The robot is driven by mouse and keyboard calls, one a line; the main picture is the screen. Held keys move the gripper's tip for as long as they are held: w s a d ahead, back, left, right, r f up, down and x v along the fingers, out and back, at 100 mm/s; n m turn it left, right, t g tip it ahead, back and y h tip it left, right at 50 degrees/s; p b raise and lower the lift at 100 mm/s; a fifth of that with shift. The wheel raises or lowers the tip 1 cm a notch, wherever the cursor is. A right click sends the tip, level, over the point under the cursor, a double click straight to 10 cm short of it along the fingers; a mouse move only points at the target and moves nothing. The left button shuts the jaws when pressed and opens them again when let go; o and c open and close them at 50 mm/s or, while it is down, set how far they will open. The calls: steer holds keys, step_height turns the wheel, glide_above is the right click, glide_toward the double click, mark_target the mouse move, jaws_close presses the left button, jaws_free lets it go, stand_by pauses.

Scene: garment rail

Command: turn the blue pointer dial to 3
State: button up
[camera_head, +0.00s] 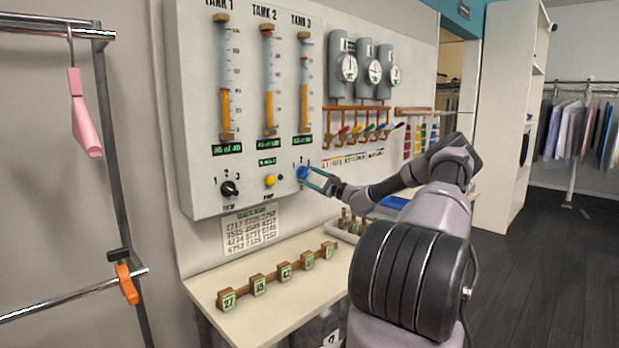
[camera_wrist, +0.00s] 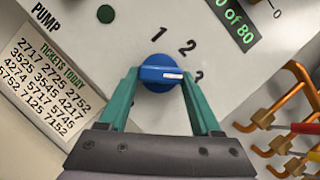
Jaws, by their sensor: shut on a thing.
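The blue pointer dial (camera_head: 302,172) is on the white panel under the Tank 3 column. In the wrist view the dial (camera_wrist: 158,72) has a white pointer mark toward the right, about level with the partly hidden 3 (camera_wrist: 199,76). The 1 (camera_wrist: 158,33) and the 2 (camera_wrist: 187,46) show clear above it. My gripper (camera_head: 308,176) reaches the dial from the right. In the wrist view its teal fingers (camera_wrist: 160,76) are shut on the dial, one on each side.
A black knob (camera_head: 229,188) and a yellow button (camera_head: 269,181) lie left on the same panel. Orange pipes (camera_wrist: 283,110) with coloured handles stand to the right. A ledge (camera_head: 262,304) with several numbered wooden blocks is below.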

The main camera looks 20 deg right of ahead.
steer(key=shift+f+m, duration=0.1)
steer(key=shift+m, duration=0.4)
steer(key=o, duration=1.4)
steer(key=v, duration=1)
steer(key=shift+s+d+f, duration=0.1)
steer(key=shift+s+f, duration=0.1)
steer(key=shift+s, duration=0.2)
